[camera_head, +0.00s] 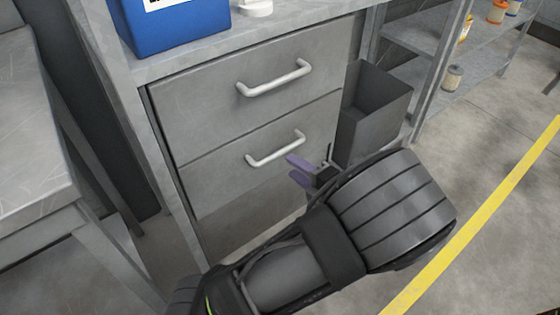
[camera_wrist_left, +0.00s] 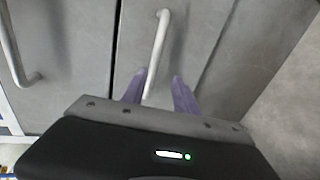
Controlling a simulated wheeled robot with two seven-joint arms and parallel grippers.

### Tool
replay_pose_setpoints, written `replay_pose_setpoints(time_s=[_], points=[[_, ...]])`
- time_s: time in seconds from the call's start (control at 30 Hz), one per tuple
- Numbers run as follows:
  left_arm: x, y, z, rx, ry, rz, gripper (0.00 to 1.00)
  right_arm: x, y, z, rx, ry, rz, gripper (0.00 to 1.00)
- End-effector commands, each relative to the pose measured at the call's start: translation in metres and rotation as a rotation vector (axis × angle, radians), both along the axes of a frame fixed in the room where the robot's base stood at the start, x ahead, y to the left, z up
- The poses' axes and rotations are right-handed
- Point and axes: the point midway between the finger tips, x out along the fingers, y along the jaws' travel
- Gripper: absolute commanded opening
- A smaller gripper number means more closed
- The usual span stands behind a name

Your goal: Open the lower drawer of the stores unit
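The stores unit has two grey drawers, and both look shut. The lower drawer (camera_head: 212,180) has a pale bar handle (camera_head: 275,148), which also shows upright in the left wrist view (camera_wrist_left: 159,38). My left gripper (camera_head: 292,167) has purple fingers and is open. It is in front of the lower drawer, by the right part of the handle. In the left wrist view the near end of that handle shows between the two fingertips (camera_wrist_left: 158,79); I cannot tell how deep it sits, and the fingers are not closed on it. My right gripper is not in view.
The upper drawer (camera_head: 200,105) has its own handle (camera_head: 275,80). A dark open bin (camera_head: 375,125) is at the unit's right side, close to my left wrist. A blue container (camera_head: 175,25) stands on top. A grey table (camera_head: 35,130) is at left; shelves (camera_head: 480,70) are at right.

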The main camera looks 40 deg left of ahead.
Motion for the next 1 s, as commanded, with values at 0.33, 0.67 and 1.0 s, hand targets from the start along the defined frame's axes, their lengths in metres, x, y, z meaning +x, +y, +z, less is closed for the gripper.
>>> replay_pose_setpoints(time_s=[0.33, 0.67, 1.0], points=[[0.005, -0.002, 0.012, 0.043, 0.015, -0.023, 0.36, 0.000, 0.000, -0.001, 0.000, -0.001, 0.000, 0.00], [0.011, 0.021, 0.003, 0.042, 0.014, -0.019, 0.36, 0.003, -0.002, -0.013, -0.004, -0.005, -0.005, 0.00], [0.025, 0.066, -0.006, 0.041, 0.013, -0.020, 0.36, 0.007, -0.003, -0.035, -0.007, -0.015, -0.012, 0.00]])
